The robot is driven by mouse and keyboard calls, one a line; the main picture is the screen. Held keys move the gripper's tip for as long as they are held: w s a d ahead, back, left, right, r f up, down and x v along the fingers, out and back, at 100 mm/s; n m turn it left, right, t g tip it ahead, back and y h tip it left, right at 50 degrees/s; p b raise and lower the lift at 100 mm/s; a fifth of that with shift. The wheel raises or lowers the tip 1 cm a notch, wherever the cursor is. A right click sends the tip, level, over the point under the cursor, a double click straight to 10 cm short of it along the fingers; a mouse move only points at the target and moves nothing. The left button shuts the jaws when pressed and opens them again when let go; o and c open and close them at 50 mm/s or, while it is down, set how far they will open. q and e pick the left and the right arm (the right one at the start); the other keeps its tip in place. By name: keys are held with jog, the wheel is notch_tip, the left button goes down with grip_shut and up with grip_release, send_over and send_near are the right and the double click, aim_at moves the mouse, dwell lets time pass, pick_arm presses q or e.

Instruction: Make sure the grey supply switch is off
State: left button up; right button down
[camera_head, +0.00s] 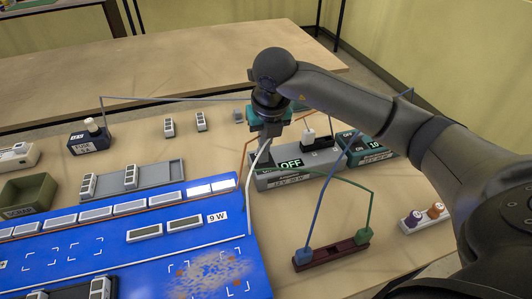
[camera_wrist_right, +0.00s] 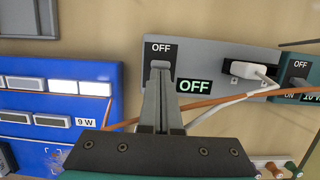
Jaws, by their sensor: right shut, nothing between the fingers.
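The grey supply (camera_head: 300,176) stands right of the blue board, and its display (camera_head: 291,163) reads OFF. In the wrist view the grey supply (camera_wrist_right: 215,62) shows a light rocker switch (camera_wrist_right: 160,64) under an OFF label, and its display (camera_wrist_right: 194,87) also reads OFF. My right gripper (camera_head: 266,138) is shut and empty above the left end of the supply. In the wrist view its fingertips (camera_wrist_right: 160,78) lie right at the switch's lower edge; contact cannot be told. The fingers hide the area below the switch. My left gripper is not in view.
A teal supply (camera_head: 368,157) stands just right of the grey one. A white plug (camera_wrist_right: 250,70) sits in the grey supply. Orange (camera_wrist_right: 220,103) and white cables cross near my fingers. The blue board (camera_head: 130,255) has two lit tiles (camera_head: 212,187). A dark red block (camera_head: 332,250) stands in front.

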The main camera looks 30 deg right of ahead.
jog(key=shift+s+a+f, duration=0.1)
jog(key=shift+s+f, duration=0.1)
jog(key=shift+s, duration=0.25)
jog(key=shift+s+a+f, duration=0.1)
jog(key=shift+s+f, duration=0.1)
jog(key=shift+s, duration=0.2)
jog(key=shift+r, duration=0.1)
notch_tip(320, 180, up, 7)
jog(key=p, duration=0.5)
jog(key=shift+w, duration=0.3)
jog(key=shift+d, duration=0.1)
jog(key=shift+s, duration=0.1)
